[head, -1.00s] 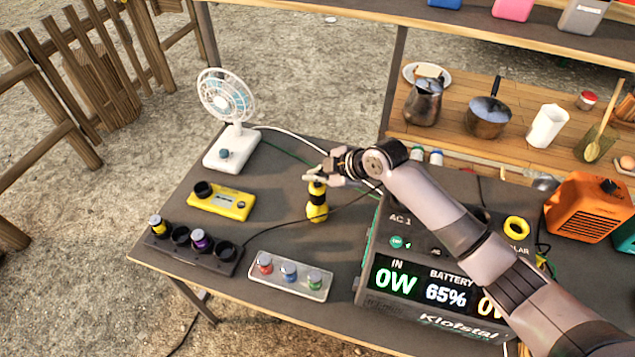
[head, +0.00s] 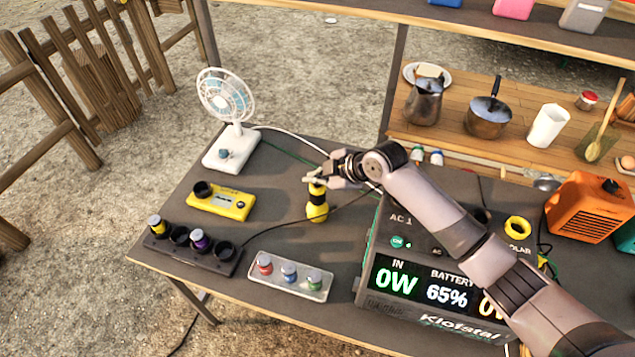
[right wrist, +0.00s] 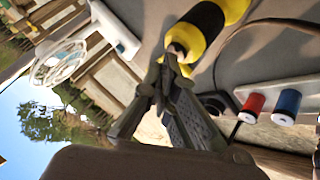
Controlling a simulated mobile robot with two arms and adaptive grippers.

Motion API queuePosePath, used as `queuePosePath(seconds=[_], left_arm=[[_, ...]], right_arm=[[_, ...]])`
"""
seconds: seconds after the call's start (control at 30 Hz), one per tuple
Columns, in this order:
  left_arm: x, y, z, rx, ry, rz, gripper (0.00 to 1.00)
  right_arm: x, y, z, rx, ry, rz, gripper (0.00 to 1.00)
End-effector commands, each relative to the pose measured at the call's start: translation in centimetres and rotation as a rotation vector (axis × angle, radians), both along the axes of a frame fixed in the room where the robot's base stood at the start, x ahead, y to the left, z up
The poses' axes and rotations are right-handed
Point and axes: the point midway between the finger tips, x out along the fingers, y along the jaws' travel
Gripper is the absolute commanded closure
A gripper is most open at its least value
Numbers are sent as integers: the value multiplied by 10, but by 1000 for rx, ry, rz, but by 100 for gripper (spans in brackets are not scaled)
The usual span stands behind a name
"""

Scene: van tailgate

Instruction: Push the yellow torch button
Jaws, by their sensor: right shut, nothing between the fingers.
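The yellow torch (head: 317,211) stands upright on the grey table, with a black band around its middle. My right gripper (head: 313,180) is shut and empty, at the top of the torch. The button itself cannot be told apart. My left gripper is not in view.
A white fan (head: 232,150), a yellow meter (head: 220,201), a dark holder (head: 190,247) and a tray of coloured spools (head: 290,290) stand left and in front. The power station (head: 420,318) is right, under my arm. A dark cable passes near the torch.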

Motion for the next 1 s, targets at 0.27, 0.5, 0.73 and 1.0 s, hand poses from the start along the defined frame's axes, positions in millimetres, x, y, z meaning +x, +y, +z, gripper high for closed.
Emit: queuePosePath(seconds=[0.27, 0.5, 0.73, 1.0], left_arm=[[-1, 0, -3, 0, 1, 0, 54], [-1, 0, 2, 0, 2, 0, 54], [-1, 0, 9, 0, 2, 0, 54], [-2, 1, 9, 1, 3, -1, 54]], right_arm=[[0, 0, -4, 0, 0, 0, 100], [0, 0, 1, -1, 0, -1, 100], [0, 0, 10, -1, 0, -1, 100], [0, 0, 10, 0, 0, 0, 100]])
